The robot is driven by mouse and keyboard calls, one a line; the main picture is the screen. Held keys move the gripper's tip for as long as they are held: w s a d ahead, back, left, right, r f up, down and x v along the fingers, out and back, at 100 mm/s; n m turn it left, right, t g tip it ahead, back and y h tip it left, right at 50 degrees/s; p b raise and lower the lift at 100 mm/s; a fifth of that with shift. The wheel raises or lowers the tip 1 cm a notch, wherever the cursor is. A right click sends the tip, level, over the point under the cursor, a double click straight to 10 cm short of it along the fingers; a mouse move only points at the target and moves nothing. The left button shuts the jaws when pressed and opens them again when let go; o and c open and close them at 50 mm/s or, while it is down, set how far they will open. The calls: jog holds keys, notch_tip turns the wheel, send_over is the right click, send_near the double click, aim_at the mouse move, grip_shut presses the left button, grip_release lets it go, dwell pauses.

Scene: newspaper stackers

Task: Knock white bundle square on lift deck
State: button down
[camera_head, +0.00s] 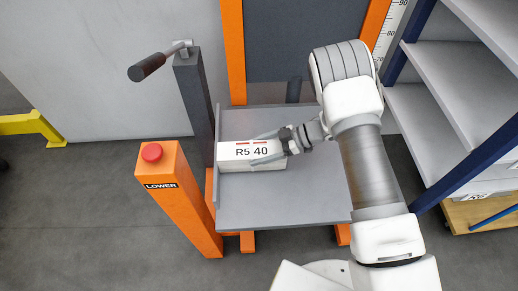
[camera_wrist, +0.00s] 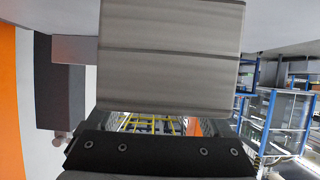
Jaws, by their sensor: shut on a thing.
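The white bundle (camera_head: 232,154), marked "R5 40" with red dashes, is on the left part of the grey lift deck (camera_head: 275,208). Its left end is at the deck's raised left lip, and I cannot tell if it touches. It looks slightly turned against the deck's edges. My gripper (camera_head: 267,149) reaches in from the right, its fingers shut on the bundle's right part along two sides. In the wrist view a large grey banded block (camera_wrist: 170,55), seemingly the bundle, fills the upper middle above the dark gripper body (camera_wrist: 155,155). The bundle's underside is hidden.
An orange post (camera_head: 178,205) with a red button and "LOWER" label stands left of the deck. A dark post with a crank handle (camera_head: 150,66) rises behind it. Blue-framed grey shelves (camera_head: 460,75) stand at the right. The deck's front right is clear.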

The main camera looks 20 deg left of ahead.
aim_at(271, 148)
jog(key=shift+s+a+r, duration=0.15)
jog(key=shift+a, duration=0.1)
dwell(0.4)
jog(key=shift+w+d+p, duration=0.2)
jog(key=shift+w+d, duration=0.25)
jog(key=shift+d, duration=0.35)
jog(key=shift+w+d+p, duration=0.15)
jog(key=shift+w+d, duration=0.3)
jog(key=shift+d, duration=0.35)
jog(key=shift+r, duration=0.1)
jog(key=shift+r+p, duration=2.75)
jog(key=shift+r, duration=0.15)
